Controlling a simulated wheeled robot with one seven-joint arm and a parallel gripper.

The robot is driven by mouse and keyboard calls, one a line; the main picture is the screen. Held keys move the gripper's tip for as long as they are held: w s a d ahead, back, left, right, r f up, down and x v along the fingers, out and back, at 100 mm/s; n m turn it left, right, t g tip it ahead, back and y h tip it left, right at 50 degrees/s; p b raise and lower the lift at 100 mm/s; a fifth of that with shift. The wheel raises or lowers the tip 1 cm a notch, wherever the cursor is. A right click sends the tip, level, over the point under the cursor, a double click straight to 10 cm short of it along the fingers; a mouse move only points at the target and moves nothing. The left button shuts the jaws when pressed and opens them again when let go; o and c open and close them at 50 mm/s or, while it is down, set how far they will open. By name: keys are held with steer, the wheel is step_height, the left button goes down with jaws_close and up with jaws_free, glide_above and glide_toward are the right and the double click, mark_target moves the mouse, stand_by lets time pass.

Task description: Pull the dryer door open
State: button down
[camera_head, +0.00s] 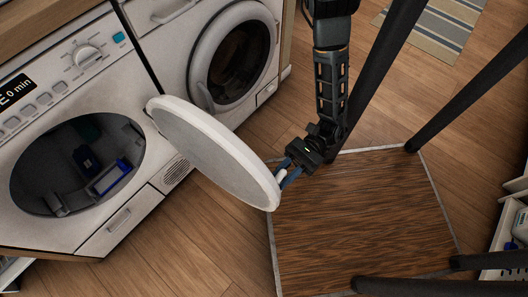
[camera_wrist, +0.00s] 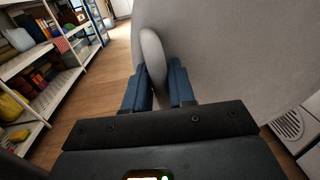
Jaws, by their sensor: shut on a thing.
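The dryer (camera_head: 55,100) stands at the left of the head view. Its round white door (camera_head: 215,150) stands wide open, swung out from the hinge side toward the right. The dark drum opening (camera_head: 78,165) is exposed. My gripper (camera_head: 286,174) is at the free edge of the door. In the wrist view, the blue fingers of my gripper (camera_wrist: 166,88) are closed on both sides of the pale door handle (camera_wrist: 153,62), with the door's grey-white face (camera_wrist: 240,50) filling the right side.
A second white machine with a closed round door (camera_head: 232,60) stands beside the dryer. A striped rug (camera_head: 440,28) lies at the top right. Shelves with goods (camera_wrist: 45,60) stand at the left of the wrist view. Wooden floor (camera_head: 165,245) is clear below the door.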

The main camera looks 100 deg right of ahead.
steer(key=s+d+n+g+y, duration=0.1)
steer(key=s+d+n+y, duration=0.1)
steer(key=d, duration=0.4)
steer(key=shift+s+d+g+b, duration=0.25)
steer(key=shift+s+g+b, duration=0.2)
steer(key=shift+s, duration=0.2)
steer(key=shift+f, duration=0.1)
steer(key=c, duration=1.1)
jaws_free()
steer(key=shift+a, duration=0.1)
steer(key=shift+s, duration=0.1)
